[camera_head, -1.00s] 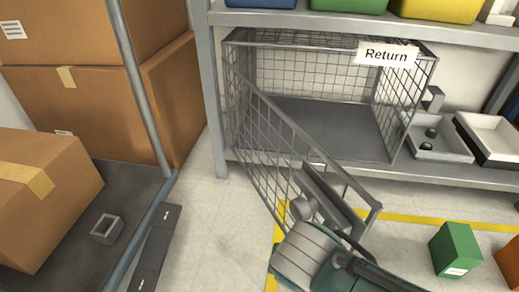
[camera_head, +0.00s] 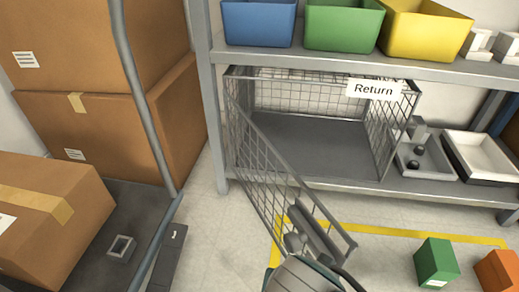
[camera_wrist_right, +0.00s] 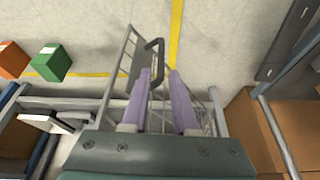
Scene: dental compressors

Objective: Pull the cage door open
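The wire-mesh cage (camera_head: 315,145) with the "Return" sign stands on the shelf in the head view. Its cage door (camera_head: 262,165) is hinged at the left and stands wide open, swung out over the floor. My right gripper (camera_head: 300,262) is at the door's free end, partly cut off by the bottom edge. In the right wrist view, my right gripper (camera_wrist_right: 158,78) has its two purple fingers apart. The dark door handle (camera_wrist_right: 154,46) reaches in between them, nearer the left finger; contact is unclear. My left gripper is not in view.
Cardboard boxes (camera_head: 110,130) and a cart rail (camera_head: 150,110) stand at the left. Blue, green and yellow bins (camera_head: 343,25) sit on the upper shelf. A green box (camera_head: 436,262) and an orange box (camera_head: 497,270) are on the floor at right. Trays (camera_head: 480,155) lie beside the cage.

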